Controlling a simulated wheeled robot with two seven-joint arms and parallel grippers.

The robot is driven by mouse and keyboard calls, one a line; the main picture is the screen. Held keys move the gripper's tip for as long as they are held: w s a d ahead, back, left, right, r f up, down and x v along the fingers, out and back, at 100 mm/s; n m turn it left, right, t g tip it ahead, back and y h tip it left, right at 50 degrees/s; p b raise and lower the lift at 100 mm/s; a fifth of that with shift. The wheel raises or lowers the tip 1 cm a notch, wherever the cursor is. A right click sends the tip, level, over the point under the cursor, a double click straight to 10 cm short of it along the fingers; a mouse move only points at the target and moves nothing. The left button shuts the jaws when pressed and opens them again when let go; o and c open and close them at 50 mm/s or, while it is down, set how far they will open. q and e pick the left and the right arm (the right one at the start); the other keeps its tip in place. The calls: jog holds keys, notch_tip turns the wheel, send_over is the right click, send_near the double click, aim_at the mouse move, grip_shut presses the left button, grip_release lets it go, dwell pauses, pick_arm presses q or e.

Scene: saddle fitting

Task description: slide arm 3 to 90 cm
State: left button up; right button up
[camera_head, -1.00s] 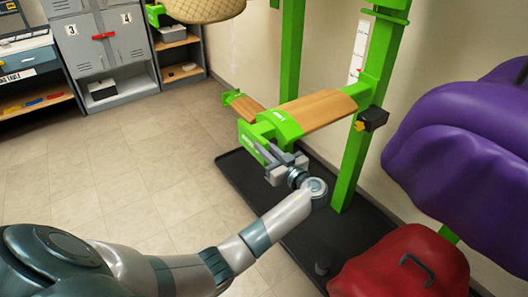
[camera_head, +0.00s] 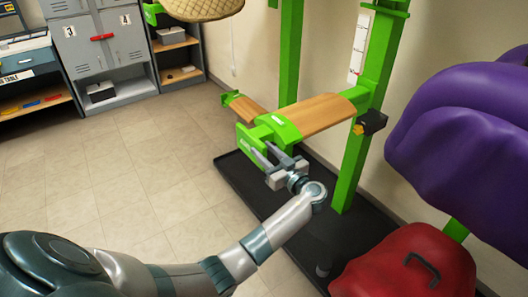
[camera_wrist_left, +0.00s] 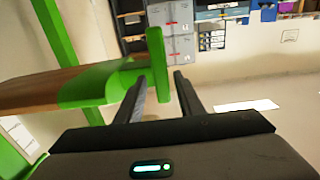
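The arm (camera_head: 318,113) has a wooden top and a green end cap (camera_head: 280,128). It sticks out from a green upright post (camera_head: 355,165). A green end plate (camera_head: 247,143) at its tip also shows in the left wrist view (camera_wrist_left: 158,70). A black block (camera_head: 372,121) with a yellow knob sits at the post. A white scale strip (camera_head: 358,50) runs up beside the post; its figures are too small to read. My left gripper (camera_head: 268,158) is at the tip, its fingers apart, with the end plate seen between or just beyond them. My right gripper is out of view.
A purple covered bulk (camera_head: 465,145) and a red saddle-like thing (camera_head: 405,265) stand at the right. A quilted tan saddle (camera_head: 203,8) hangs above. A black base mat (camera_head: 325,240) lies under the posts. Lockers (camera_head: 100,50) stand at the back left; the floor between is clear.

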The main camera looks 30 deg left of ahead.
pick_arm(q)
jog(key=shift+s+a, duration=0.1)
